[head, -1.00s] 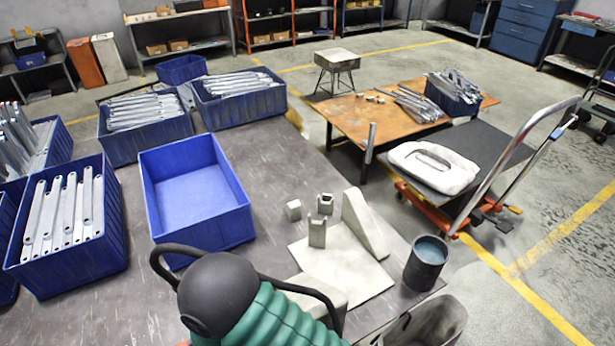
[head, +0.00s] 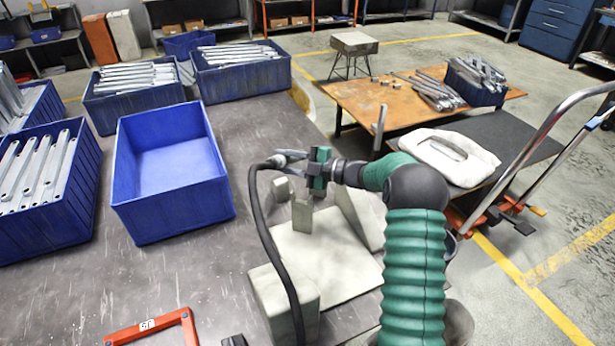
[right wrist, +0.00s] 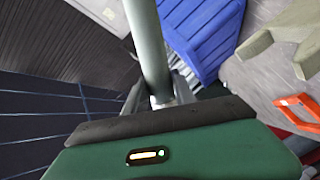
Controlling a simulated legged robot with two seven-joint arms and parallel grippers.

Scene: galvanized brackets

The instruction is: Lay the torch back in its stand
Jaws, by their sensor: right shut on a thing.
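My right arm comes in from the lower right in the head view. Its gripper (head: 284,159) is shut on the torch (head: 267,164), whose dark hose curves down to the bottom edge. In the right wrist view a grey-green tube (right wrist: 149,45) runs up from between the fingers. The torch's stand looks to be the pale notched posts (head: 302,214) on a pale plate (head: 335,265). The torch is above and left of them in the picture, apart as far as I can see. The arm hides part of this area. My left gripper is not clearly visible.
An empty blue bin (head: 118,165) stands left of the plate. Bins of metal brackets stand farther left and behind. A pale wedge (head: 362,212) and pale block (head: 262,290) flank the posts. A red angled frame (head: 188,325) lies at the front left.

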